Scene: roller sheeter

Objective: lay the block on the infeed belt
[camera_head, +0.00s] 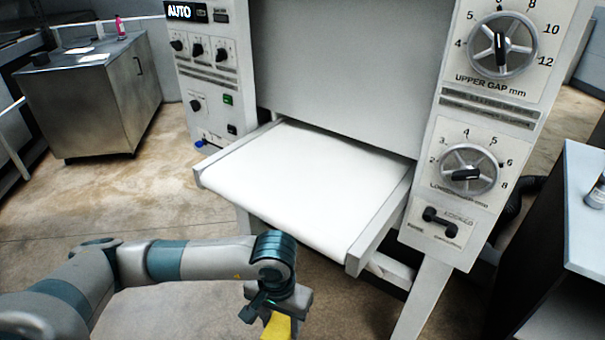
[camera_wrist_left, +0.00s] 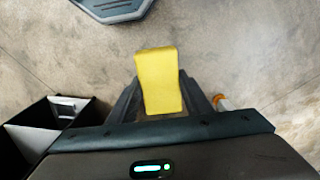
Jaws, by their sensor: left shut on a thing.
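The yellow block (camera_wrist_left: 158,82) is held between the fingers of my left gripper (camera_wrist_left: 164,104) in the left wrist view. In the head view the block (camera_head: 277,327) shows at the bottom edge, partly cut off, below the left gripper (camera_head: 262,306). The white infeed belt (camera_head: 303,182) is a flat, bare surface between two side rails, ahead of the gripper. The gripper and block are in front of the belt's near edge, apart from it. My right gripper is not in view.
The sheeter's left control panel (camera_head: 203,75) and right panel with handwheels (camera_head: 484,110) flank the belt. Side rails (camera_head: 381,222) edge it. A steel cabinet (camera_head: 95,95) stands at back left, a dark-sided table (camera_head: 585,210) at right. A dark open box (camera_wrist_left: 50,125) shows in the wrist view.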

